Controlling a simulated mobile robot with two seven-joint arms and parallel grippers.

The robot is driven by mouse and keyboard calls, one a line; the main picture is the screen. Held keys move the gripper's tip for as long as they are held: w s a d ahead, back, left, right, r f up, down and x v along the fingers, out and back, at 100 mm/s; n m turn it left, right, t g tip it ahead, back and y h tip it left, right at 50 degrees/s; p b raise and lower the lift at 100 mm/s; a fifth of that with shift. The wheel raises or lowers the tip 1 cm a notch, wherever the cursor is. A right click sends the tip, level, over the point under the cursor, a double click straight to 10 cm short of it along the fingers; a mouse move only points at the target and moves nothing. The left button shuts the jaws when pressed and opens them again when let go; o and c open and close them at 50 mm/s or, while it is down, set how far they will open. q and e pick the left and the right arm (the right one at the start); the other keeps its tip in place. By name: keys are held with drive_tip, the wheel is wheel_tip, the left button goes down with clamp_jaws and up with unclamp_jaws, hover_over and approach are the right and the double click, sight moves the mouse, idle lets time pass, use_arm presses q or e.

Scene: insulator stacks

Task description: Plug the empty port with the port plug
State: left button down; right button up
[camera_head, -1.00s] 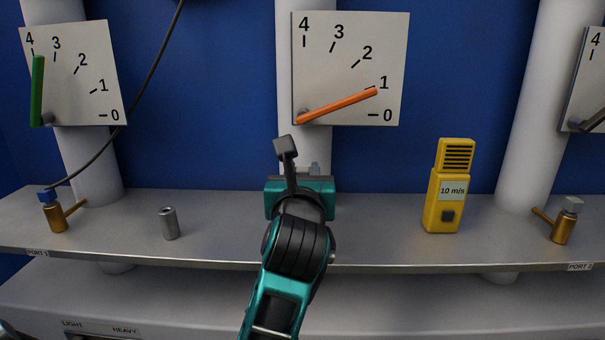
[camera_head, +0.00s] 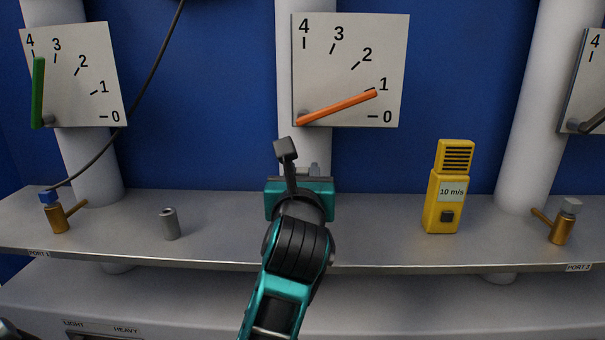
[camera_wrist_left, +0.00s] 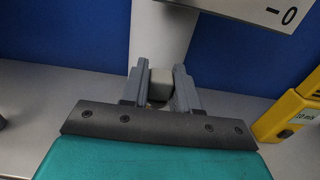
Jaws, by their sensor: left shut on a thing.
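My left gripper (camera_head: 303,172) is at the middle of the shelf, in front of the central white pipe. The left brass port (camera_head: 57,218) carries a blue cap with a black cable. The right brass port (camera_head: 562,228) has a grey cap. My right gripper is not in view.
A small grey cylinder (camera_head: 170,223) stands on the shelf (camera_head: 385,245) to the left. A yellow meter (camera_head: 441,205) reading "10 m/s" stands to the right. Gauge boards (camera_head: 350,55) hang above on the pipes. The shelf between arm and meter is clear.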

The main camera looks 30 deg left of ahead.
use_arm(q)
drive_tip(key=shift+d+f, duration=0.1)
drive_tip(key=shift+f, duration=0.15)
idle(0.6)
